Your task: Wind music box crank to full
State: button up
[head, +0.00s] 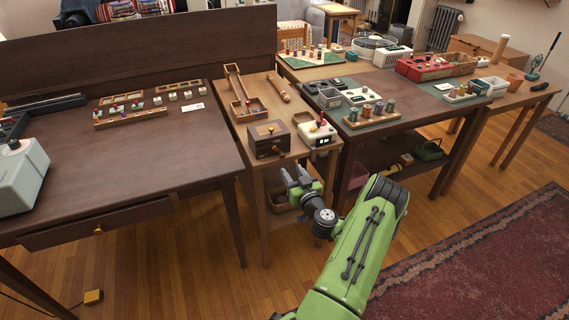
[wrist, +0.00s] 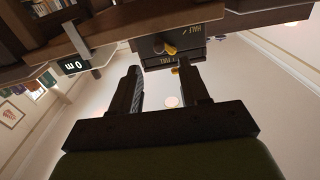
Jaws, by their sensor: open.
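The music box (head: 262,142) is a dark wooden box at the front of the small middle table in the head view. Its front also shows in the wrist view (wrist: 155,60), upside down, with yellow lettering; one word seems to read HALF. A crank with a yellow knob (wrist: 169,50) sits on that face; a yellow spot shows there in the head view too. My gripper (head: 296,175) is open and empty, in front of and below the box, past the table's front edge. In the wrist view its two fingers (wrist: 158,78) point toward the box, apart from the crank.
A white device (head: 318,134) with a red knob and a small display stands just right of the box. A wooden ramp and tray (head: 246,106) lie behind. Larger tables flank the small table on both sides.

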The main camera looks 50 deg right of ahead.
aim_at(283, 157)
jog(key=x, duration=0.7)
jog(key=shift+s+d, duration=0.1)
jog(key=shift+c, duration=0.3)
grip_shut()
